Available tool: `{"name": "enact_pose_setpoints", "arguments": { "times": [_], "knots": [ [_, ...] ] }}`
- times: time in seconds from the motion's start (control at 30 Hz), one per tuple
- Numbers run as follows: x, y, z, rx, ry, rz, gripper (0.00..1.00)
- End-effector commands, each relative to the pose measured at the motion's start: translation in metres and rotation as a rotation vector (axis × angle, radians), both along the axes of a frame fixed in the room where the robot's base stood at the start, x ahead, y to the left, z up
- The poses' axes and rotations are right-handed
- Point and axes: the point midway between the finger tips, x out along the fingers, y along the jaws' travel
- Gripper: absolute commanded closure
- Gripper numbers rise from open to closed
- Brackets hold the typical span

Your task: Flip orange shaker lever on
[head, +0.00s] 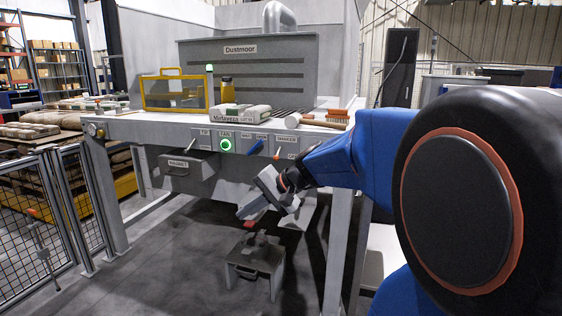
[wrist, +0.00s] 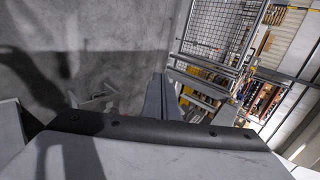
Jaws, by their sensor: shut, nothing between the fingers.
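The small orange shaker lever (head: 277,153) is on the front panel of the grey bench, under the SHAKER label. It slants, but whether it is on or off I cannot tell. My gripper (head: 246,214) is below the panel, lower left of the lever and apart from it. It points down and left, shut with nothing held. In the wrist view the grey fingers (wrist: 160,98) stick up past the dark-edged gripper body. The lever does not show in that view.
A blue lever (head: 255,148) and a green-lit FAN button (head: 226,145) are left of the orange lever. A sack (head: 240,117), a mallet (head: 315,122) and a brush (head: 338,115) lie on the bench top (head: 150,125). Mesh fencing (head: 40,220) is at left.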

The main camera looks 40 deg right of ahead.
Motion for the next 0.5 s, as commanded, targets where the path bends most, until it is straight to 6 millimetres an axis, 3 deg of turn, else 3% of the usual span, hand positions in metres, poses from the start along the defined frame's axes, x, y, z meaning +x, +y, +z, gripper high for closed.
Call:
{"name": "enact_pose_setpoints", "arguments": {
  "times": [0.2, 0.5],
  "knots": [
    [0.054, -0.073, 0.020, 0.180, -0.072, -0.185, 1.00],
    [0.104, -0.202, 0.043, 0.401, -0.209, -0.443, 1.00]
  ]
}}
